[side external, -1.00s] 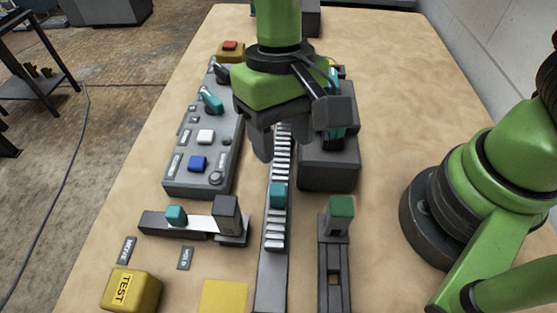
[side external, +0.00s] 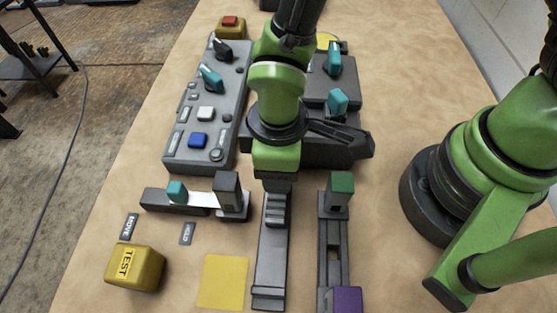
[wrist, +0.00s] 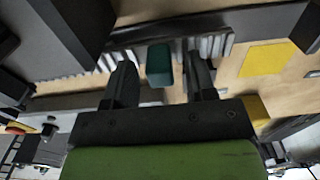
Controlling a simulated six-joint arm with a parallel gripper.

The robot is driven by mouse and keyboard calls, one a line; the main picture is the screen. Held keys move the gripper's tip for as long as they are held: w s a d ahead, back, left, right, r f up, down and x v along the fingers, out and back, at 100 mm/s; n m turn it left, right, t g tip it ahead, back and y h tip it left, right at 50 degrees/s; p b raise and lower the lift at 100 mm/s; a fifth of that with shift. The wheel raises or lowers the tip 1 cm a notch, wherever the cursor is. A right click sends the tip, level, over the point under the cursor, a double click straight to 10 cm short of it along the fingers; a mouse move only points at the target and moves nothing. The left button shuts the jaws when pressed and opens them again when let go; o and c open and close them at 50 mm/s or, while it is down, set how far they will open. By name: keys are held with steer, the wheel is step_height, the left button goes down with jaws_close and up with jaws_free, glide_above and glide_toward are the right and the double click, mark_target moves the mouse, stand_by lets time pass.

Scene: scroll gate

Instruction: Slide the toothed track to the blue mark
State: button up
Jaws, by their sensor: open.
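The toothed track (side external: 275,212) is a grey rack with pale teeth, lying on a long dark rail (side external: 270,262). It also shows in the wrist view (wrist: 218,45). A teal block (wrist: 158,62) stands on the track; in the side view my arm hides it. My gripper (wrist: 160,78) is open, with one finger on each side of the teal block in the picture. I cannot tell whether the fingers touch it. In the side view my gripper (side external: 276,185) is low over the track. I cannot make out a blue mark on the rail.
Left are a slider with a teal knob (side external: 177,191), a yellow TEST block (side external: 135,266) and a control panel (side external: 180,158). A yellow square (side external: 223,281) lies left of the rail. Right is a second rail with a green block (side external: 342,184) and a purple block (side external: 347,299).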

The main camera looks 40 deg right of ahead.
steer(key=shift+f, duration=0.15)
jaws_close()
steer(key=w+d, duration=0.2)
steer(key=w, duration=0.1)
steer(key=shift+d, duration=0.4)
jaws_free()
steer(key=shift+s, duration=0.1)
step_height(320, 180, up, 10)
stand_by(0.4)
